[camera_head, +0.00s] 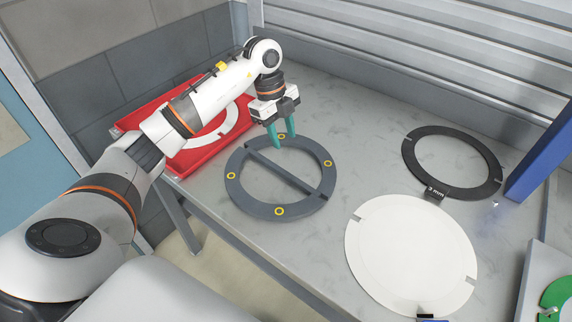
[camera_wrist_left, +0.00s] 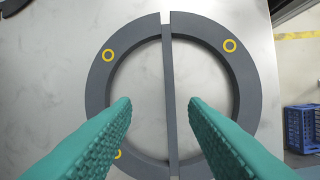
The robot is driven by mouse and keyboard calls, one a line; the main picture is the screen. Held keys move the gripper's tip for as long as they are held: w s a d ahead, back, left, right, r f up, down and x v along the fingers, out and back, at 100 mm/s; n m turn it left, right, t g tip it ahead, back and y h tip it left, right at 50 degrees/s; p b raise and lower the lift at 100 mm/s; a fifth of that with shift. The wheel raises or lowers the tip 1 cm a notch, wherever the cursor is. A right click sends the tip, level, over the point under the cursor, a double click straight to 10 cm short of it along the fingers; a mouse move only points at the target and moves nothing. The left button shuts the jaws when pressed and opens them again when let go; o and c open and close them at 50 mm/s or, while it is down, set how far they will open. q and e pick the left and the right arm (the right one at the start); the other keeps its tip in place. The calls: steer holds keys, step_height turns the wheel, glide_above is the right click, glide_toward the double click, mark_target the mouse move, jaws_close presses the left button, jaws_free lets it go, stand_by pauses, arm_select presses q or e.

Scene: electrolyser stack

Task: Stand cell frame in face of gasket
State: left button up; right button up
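A dark grey ring with a straight bar across its middle (camera_head: 283,171) and yellow circles on its rim, seemingly the cell frame, lies flat on the table. It also shows in the left wrist view (camera_wrist_left: 168,75). My left gripper (camera_head: 281,136) points down over the ring's far side. Its teal fingers (camera_wrist_left: 160,108) are apart, with the bar showing between them; nothing appears held. I cannot tell exactly how high the tips are. A black ring marked "3 mm" (camera_head: 415,165), seemingly the gasket, lies flat at the right. My right gripper is not in view.
A white disc (camera_head: 411,255) lies at the front right. A red tray (camera_head: 183,167) with a white ring stands behind my left arm. A blue upright part (camera_head: 545,150) and a green ring (camera_head: 555,297) are at the right. Bare table lies between the grey ring and white disc.

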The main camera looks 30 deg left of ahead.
arm_select(q)
steer(key=a, duration=0.2)
steer(key=p, duration=0.2)
glide_above(280, 169)
steer(key=a, duration=0.1)
steer(key=shift+n+y, duration=0.4)
step_height(280, 169, down, 6)
steer(key=shift+r, duration=0.25)
steer(key=f, duration=0.1)
steer(key=f+p, duration=0.1)
steer(key=f, duration=0.1)
steer(key=f+p, duration=0.1)
steer(key=shift+d+f, duration=0.4)
steer(key=shift+f, duration=0.35)
steer(key=shift+c, duration=0.6)
jaws_close()
